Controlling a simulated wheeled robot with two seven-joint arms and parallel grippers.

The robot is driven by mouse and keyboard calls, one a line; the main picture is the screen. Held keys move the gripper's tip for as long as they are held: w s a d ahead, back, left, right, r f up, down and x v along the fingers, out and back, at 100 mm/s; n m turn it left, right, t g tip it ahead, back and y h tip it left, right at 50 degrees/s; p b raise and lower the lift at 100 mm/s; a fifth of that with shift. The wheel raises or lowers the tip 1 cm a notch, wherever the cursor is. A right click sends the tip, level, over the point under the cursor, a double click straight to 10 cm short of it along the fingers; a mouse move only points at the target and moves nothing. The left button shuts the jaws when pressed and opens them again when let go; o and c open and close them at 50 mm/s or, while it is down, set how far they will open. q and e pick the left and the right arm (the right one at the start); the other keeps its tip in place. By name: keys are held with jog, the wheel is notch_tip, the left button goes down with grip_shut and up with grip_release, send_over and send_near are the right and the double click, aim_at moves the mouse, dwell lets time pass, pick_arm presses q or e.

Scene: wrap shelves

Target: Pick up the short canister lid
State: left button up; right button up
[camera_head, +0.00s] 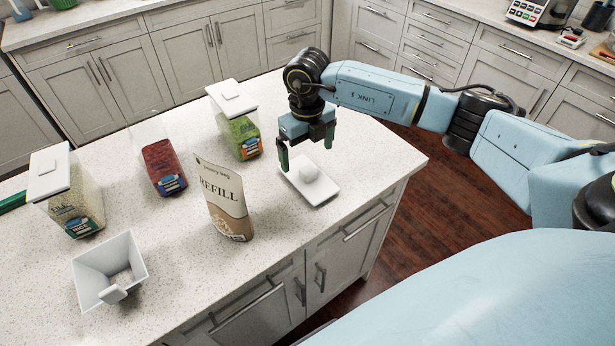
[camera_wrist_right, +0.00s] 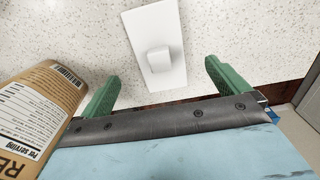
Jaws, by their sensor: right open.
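The short canister lid (camera_head: 321,194) is a white rectangular plate with a raised knob, lying flat on the counter near its right edge. It also shows in the right wrist view (camera_wrist_right: 158,30). My right gripper (camera_head: 306,158) is open above the lid, its green fingers pointing down and apart, with nothing between them. In the right wrist view the lid lies ahead of the fingertips (camera_wrist_right: 160,72). A short open canister (camera_head: 160,166) with dark red contents stands farther left. At the left edge, a green finger (camera_head: 12,202) appears to be my left gripper's; the rest is out of view.
A brown and white refill pouch (camera_head: 228,203) stands upright just left of my right gripper. Lidded canisters stand behind it (camera_head: 240,132) and at the far left (camera_head: 78,205). A white scoop-like container (camera_head: 110,268) sits front left. The counter (camera_head: 190,290) is clear in front.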

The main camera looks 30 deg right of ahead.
aim_at(308, 170)
jog(key=shift+f, duration=0.6)
jog(key=shift+s+f, duration=0.1)
jog(key=shift+f, duration=0.4)
jog(key=f, duration=0.1)
jog(key=f+p, duration=0.1)
jog(key=f, duration=0.1)
jog(key=shift+s+f, duration=0.2)
jog(key=shift+f, duration=0.6)
jog(key=shift+c, duration=0.9)
pick_arm(q)
jog(key=shift+w+r, duration=0.45)
jog(key=shift+w, duration=0.2)
pick_arm(e)
jog(key=c, duration=0.9)
